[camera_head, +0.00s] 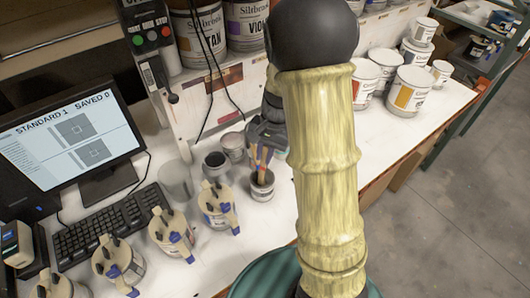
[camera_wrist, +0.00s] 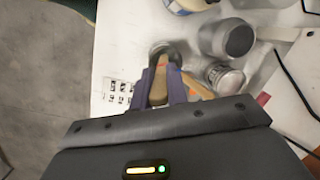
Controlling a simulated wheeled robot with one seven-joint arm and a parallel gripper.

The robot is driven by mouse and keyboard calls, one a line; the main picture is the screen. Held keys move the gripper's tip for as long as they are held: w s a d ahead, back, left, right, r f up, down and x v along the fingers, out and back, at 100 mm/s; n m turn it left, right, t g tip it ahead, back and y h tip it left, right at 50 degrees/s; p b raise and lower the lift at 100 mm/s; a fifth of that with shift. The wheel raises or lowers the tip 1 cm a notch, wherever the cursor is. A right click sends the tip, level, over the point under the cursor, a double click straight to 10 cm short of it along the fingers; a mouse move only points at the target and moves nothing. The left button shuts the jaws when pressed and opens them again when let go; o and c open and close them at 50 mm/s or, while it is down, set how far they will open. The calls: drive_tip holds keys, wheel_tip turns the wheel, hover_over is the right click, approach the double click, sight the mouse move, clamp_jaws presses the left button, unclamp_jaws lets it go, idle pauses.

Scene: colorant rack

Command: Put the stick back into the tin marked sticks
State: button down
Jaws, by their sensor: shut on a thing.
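My gripper (camera_head: 264,150) is over a small tin (camera_head: 262,191) on the white bench, its fingers pointing down at the tin's mouth. In the wrist view my gripper (camera_wrist: 160,88) is shut on a flat wooden stick (camera_wrist: 159,76) with a reddish mark near its far end. The stick's far end is at the dark mouth of the tin (camera_wrist: 164,47); how deep it reaches is hidden. Another wooden stick (camera_wrist: 196,86) slants beside the right finger. The marking on the tin cannot be read.
A grey-topped can (camera_head: 215,165), a small tin (camera_head: 233,147) and a clear cup (camera_head: 175,182) stand left of the tin. Several pots with blue-tipped handles (camera_head: 218,206) stand in front. A keyboard (camera_head: 105,222) and a monitor (camera_head: 70,137) are further left.

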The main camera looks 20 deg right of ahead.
sight(263, 170)
drive_tip(key=shift+w+a+f+b, duration=0.15)
drive_tip(key=shift+f+b, duration=0.25)
drive_tip(key=shift+f, duration=0.25)
drive_tip(key=shift+w+d+f+b, duration=0.1)
drive_tip(key=shift+f+b, duration=0.25)
drive_tip(key=shift+f, duration=0.25)
drive_tip(key=shift+f+b, duration=0.55)
drive_tip(key=shift+f, duration=0.2)
drive_tip(key=shift+w+a+f+b, duration=0.1)
drive_tip(key=shift+w+f+b, duration=0.05)
drive_tip(key=shift+f+b, duration=0.35)
drive_tip(key=c, duration=1.3)
unclamp_jaws()
drive_tip(key=shift+r, duration=0.1)
drive_tip(key=b+v, duration=0.2)
drive_tip(key=v, duration=1.5)
